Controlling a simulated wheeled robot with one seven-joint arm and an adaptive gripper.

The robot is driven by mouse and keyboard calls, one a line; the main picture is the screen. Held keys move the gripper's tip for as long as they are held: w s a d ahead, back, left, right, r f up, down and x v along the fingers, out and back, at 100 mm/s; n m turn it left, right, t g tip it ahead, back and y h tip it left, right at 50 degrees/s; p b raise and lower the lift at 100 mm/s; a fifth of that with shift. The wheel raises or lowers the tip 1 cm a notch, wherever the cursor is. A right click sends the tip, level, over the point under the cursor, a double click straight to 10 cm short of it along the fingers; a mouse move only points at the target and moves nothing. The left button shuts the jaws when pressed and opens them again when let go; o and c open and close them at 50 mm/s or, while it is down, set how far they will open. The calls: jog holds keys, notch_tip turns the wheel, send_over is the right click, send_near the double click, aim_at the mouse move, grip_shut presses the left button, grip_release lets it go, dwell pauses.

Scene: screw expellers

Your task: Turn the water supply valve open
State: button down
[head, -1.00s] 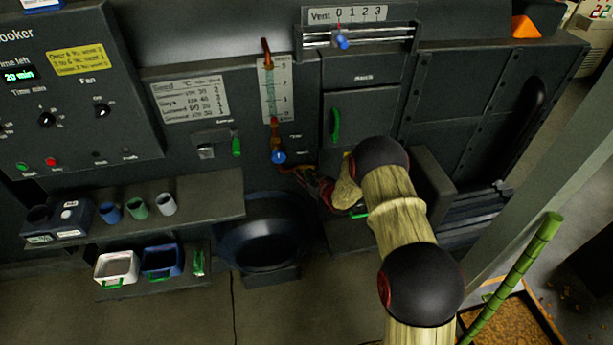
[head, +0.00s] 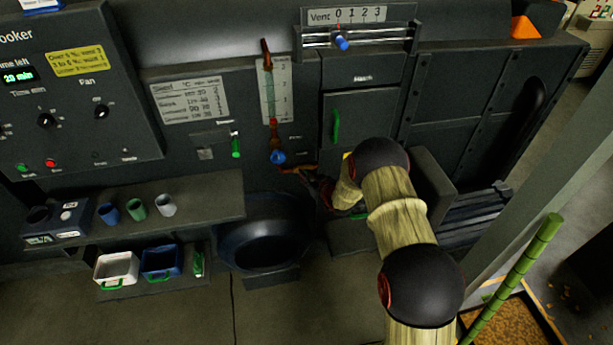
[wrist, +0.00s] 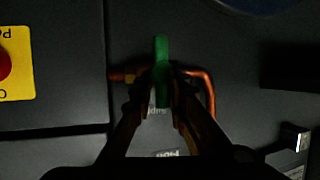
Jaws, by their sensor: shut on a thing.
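In the wrist view, a green valve lever (wrist: 161,52) points straight up the picture, across a copper pipe (wrist: 209,92) on the dark machine panel. My gripper (wrist: 161,98) is shut on this lever, with a dark finger on each side of its lower part. The brass valve body behind is partly hidden by the fingers. In the head view, my gripper (head: 318,188) is low against the machine front, beside the copper pipe (head: 297,170). The lever itself cannot be made out there.
A yellow plate with a red button (wrist: 3,65) is left of the valve in the wrist view. In the head view, a green hatch handle (head: 335,126) is above my wrist, and a dark round bowl (head: 265,255) stands below left. A blue knob (head: 278,157) is nearby.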

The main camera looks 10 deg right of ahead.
jog(key=shift+a+f, duration=0.1)
jog(key=shift+a, duration=0.1)
jog(key=n+h, duration=0.3)
jog(key=n, duration=0.1)
jog(key=a+f+n+h+b, duration=0.1)
jog(key=n+h, duration=0.2)
jog(key=f+n+h, duration=0.1)
jog(key=n+h, duration=0.2)
jog(key=n, duration=0.1)
jog(key=shift+s+a+f+n+t, duration=0.15)
jog(key=shift+s+a+n+t, duration=0.15)
jog(key=shift+a+t, duration=0.1)
dwell(0.5)
jog(key=shift+d, duration=0.1)
dwell(0.4)
jog(key=c, duration=2)
grip_release()
jog(key=shift+c, duration=0.2)
jog(key=shift+o, duration=1.1)
jog(key=shift+w+r, duration=0.15)
jog(key=shift+r, duration=0.05)
jog(key=shift+r, duration=0.1)
